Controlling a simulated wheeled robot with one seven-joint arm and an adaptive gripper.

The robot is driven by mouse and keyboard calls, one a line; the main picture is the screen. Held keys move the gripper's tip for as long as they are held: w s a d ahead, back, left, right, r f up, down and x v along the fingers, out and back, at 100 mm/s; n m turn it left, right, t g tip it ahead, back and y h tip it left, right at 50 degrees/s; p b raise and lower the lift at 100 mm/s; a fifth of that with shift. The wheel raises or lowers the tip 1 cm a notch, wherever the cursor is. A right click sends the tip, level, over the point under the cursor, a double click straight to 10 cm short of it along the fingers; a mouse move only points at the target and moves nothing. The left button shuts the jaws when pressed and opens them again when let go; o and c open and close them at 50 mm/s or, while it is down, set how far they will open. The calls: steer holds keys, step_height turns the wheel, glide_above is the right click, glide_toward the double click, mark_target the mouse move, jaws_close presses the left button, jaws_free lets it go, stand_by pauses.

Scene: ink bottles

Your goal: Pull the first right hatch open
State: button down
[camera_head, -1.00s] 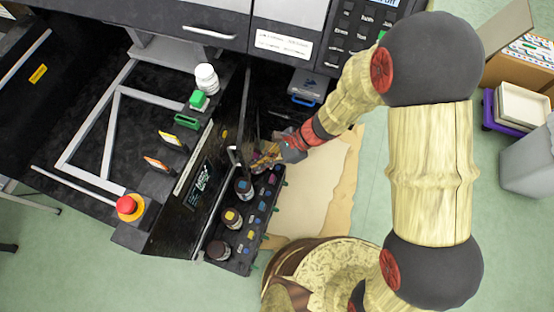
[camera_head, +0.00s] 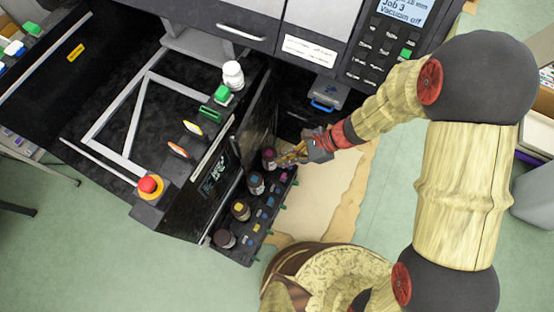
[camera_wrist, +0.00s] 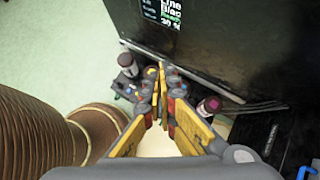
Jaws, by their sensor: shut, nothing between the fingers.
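A tall black panel (camera_head: 256,115), which seems to be the hatch, stands out from the printer's right side. A black tray (camera_head: 234,254) with several ink bottles and coloured caps lies along its right face. My gripper (camera_head: 285,160) is shut and empty beside the tray's far bottle (camera_head: 269,158), with a magenta cap. In the wrist view my gripper (camera_wrist: 167,72) points down over the tray; the panel (camera_wrist: 225,45) fills the upper right and the magenta-capped bottle (camera_wrist: 209,106) stands right of the fingers. I cannot tell whether the fingers touch anything.
A red emergency button (camera_head: 150,185) sits at the near-left corner of the printer. A white bottle (camera_head: 233,75) stands on its top. A blue-handled grey box (camera_head: 327,93) lies in the recess at right. A beige sheet (camera_head: 320,205) lies beside the tray.

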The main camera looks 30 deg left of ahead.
steer(key=shift+w+d+r+p, duration=0.15)
steer(key=shift+d+r+p, duration=0.3)
steer(key=shift+d+r, duration=0.25)
steer(key=shift+w+d+r+p, duration=0.15)
steer(key=shift+d+r+p, duration=0.3)
steer(key=shift+d+r, duration=0.2)
